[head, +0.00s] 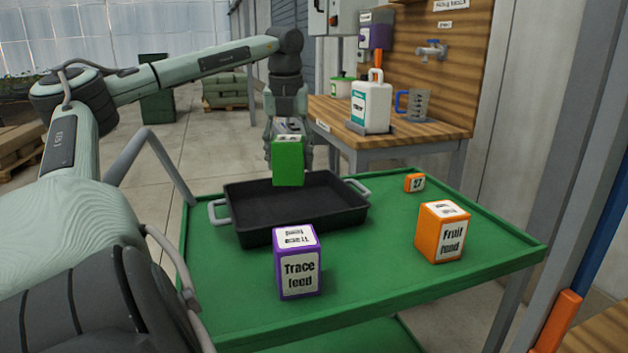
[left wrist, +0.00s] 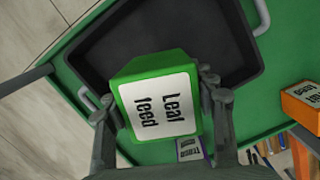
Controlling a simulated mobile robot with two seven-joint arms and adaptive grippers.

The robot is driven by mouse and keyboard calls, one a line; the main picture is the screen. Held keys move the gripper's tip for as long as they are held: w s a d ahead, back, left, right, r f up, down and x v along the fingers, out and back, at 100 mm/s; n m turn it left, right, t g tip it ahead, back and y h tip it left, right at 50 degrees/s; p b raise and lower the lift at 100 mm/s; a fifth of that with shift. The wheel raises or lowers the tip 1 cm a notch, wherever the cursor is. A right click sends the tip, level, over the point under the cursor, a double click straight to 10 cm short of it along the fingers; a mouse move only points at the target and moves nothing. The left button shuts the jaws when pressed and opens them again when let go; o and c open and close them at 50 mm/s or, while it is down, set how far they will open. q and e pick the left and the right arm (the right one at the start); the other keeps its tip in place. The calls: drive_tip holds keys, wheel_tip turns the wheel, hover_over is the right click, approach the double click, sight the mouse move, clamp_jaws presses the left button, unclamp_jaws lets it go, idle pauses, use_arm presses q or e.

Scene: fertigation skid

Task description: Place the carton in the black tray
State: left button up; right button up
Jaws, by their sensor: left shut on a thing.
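The green carton (head: 288,162), labelled "Leaf feed" in the left wrist view (left wrist: 158,106), is held upright in my left gripper (head: 288,150). The gripper's fingers are closed on its two sides, as the left wrist view also shows (left wrist: 158,95). The black tray (head: 300,220) lies on the green cart top, empty where I can see its floor. In the head view the carton's bottom overlaps the tray's far rim and seems to hang above it. The tray is behind the carton in the left wrist view (left wrist: 215,35). My right gripper is out of view.
On the green cart (head: 380,290) stand a purple "Trace feed" carton (head: 298,275) just in front of the tray, an orange "Fruit feed" carton (head: 443,240) to the right, and a small orange block (head: 414,183). A wooden bench (head: 400,140) with a white jug (head: 371,107) stands behind.

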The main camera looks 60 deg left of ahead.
use_arm(q)
drive_tip(key=w+f, duration=0.1)
drive_tip(key=w, duration=0.1)
drive_tip(key=w+f, duration=0.1)
drive_tip(key=w, duration=0.1)
drive_tip(key=w+d+f+p, duration=0.1)
drive_tip(key=w+f, duration=0.1)
drive_tip(key=shift+w, duration=0.25)
wheel_tip(320, 180, down, 3)
drive_tip(key=shift+f, duration=0.15)
drive_tip(key=shift+f+p, duration=0.3)
drive_tip(key=shift+f, duration=0.05)
drive_tip(key=shift+w, duration=0.1)
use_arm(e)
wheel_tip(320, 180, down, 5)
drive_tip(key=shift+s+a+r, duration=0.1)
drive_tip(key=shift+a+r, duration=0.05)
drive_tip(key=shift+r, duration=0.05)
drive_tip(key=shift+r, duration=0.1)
